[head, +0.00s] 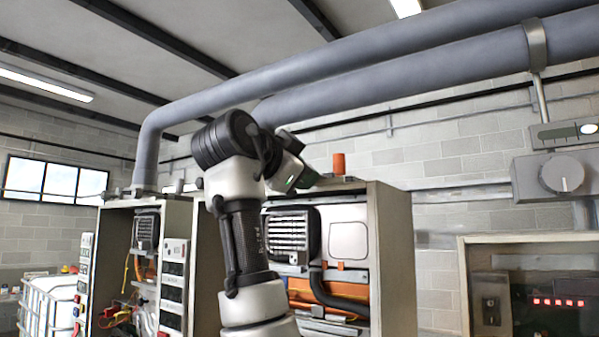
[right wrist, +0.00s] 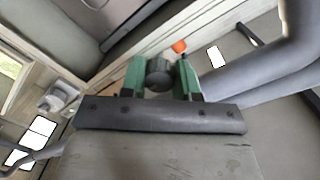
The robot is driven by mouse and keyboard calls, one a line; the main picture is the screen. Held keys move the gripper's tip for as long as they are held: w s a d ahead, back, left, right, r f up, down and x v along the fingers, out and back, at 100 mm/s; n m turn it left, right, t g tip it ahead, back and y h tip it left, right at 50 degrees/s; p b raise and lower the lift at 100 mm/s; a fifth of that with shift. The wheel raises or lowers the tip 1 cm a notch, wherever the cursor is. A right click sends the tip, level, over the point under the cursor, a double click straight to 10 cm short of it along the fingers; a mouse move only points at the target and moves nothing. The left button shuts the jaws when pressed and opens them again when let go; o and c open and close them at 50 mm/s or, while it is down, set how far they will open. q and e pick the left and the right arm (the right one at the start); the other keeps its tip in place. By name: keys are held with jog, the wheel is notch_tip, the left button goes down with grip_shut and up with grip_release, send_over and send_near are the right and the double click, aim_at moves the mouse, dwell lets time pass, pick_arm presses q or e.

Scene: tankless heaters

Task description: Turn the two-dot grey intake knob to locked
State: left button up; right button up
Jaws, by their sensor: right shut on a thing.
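My right gripper (head: 297,176) is raised above the open heater cabinet, its green fingers partly hidden by my arm. In the right wrist view, the green fingers (right wrist: 160,80) are closed on either side of a dark grey round knob (right wrist: 158,74). Its dots and its locked mark cannot be made out, so its setting is unclear. In the head view the held knob is hidden behind the gripper. Another large grey round knob (head: 562,174) sits on a grey wall box at the right, apart from the gripper. My left gripper is not in view.
An orange cylinder (head: 338,163) stands on top of the heater cabinet (head: 393,255), close to the gripper. Thick grey pipes (head: 390,70) run overhead. A box with red lights (head: 558,302) is at lower right, and a white caged tank (head: 50,300) is at lower left.

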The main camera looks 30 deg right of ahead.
jog(key=o, duration=0.9)
jog(key=b+v, duration=0.3)
jog(key=v, duration=0.8)
